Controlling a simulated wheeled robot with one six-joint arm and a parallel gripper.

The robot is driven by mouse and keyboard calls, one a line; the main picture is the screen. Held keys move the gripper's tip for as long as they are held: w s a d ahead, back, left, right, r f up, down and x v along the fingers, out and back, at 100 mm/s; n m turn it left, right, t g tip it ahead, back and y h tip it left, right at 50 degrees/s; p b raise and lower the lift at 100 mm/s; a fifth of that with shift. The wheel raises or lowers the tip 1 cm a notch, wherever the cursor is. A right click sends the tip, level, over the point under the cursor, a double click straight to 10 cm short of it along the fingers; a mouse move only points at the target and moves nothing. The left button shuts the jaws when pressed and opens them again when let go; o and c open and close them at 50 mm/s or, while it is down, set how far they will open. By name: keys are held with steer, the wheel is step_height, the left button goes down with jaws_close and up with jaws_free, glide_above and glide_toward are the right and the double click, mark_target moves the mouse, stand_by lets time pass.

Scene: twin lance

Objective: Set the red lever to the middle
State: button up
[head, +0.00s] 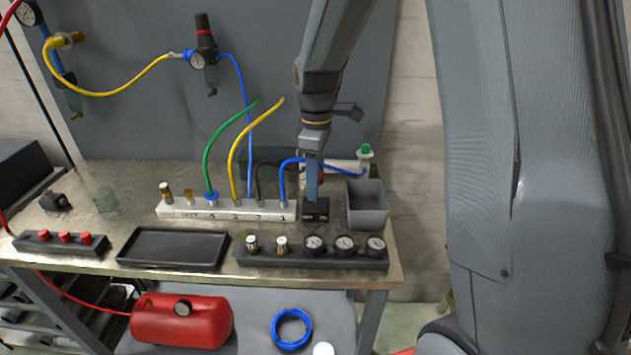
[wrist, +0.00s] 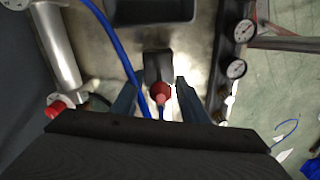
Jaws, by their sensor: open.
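The red lever shows in the wrist view as a red ball knob (wrist: 160,92) on a small black block (wrist: 157,66). The black block also shows in the head view (head: 317,210) on the bench, right of the white manifold. My gripper (head: 312,190) points down over the block. In the wrist view its two fingers are apart, one on each side of the red knob, with visible gaps. In the head view, my gripper hides most of the lever, so its tilt cannot be told.
A grey bin (head: 367,204) stands right of the block. A gauge rack (head: 300,260) lies in front, and the white manifold (head: 225,209) is on the left.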

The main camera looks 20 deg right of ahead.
step_height(320, 180, up, 8)
steer(key=shift+w+f+b, duration=0.1)
steer(key=shift+b, duration=0.7)
